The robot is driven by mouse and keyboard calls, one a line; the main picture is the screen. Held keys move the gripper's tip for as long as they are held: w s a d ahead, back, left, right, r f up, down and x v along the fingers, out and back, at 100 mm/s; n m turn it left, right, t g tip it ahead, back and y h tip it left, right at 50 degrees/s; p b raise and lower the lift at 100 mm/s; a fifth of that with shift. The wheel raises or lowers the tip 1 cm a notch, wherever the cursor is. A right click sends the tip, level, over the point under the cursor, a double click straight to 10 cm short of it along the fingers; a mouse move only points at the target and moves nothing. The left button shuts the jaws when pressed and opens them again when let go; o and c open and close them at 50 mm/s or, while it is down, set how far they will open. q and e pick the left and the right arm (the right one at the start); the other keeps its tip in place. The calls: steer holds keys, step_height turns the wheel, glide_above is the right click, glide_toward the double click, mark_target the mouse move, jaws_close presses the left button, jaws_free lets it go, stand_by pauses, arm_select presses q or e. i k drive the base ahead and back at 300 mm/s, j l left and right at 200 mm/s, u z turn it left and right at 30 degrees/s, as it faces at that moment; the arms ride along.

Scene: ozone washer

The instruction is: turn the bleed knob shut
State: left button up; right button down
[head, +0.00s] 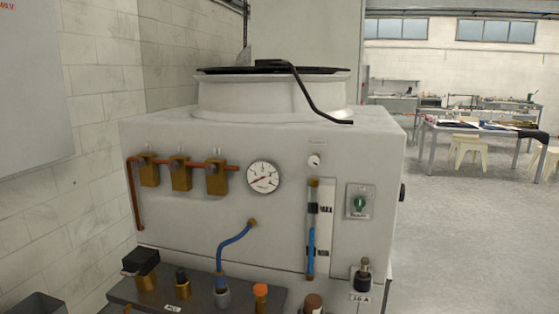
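The ozone washer (290,220) is a grey box-shaped machine in the middle of the head view. A small white knob (314,161) sits on its front panel under a small label too blurred to read. It is above the flow tube (320,222). It may be the bleed knob, but I cannot tell for sure. Its turn position is too small to tell. Neither of my grippers is in view, and nothing touches the knob.
A gauge (263,177), brass valves (181,173) on a copper pipe and a green switch (360,203) share the panel. A ledge (195,298) with fittings juts out below. A bent black handle (318,107) overhangs the lid. Floor (460,240) is clear at right.

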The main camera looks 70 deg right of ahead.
mark_target(313, 162)
steer(key=k+l+z, duration=0.15)
steer(key=z, duration=2.2)
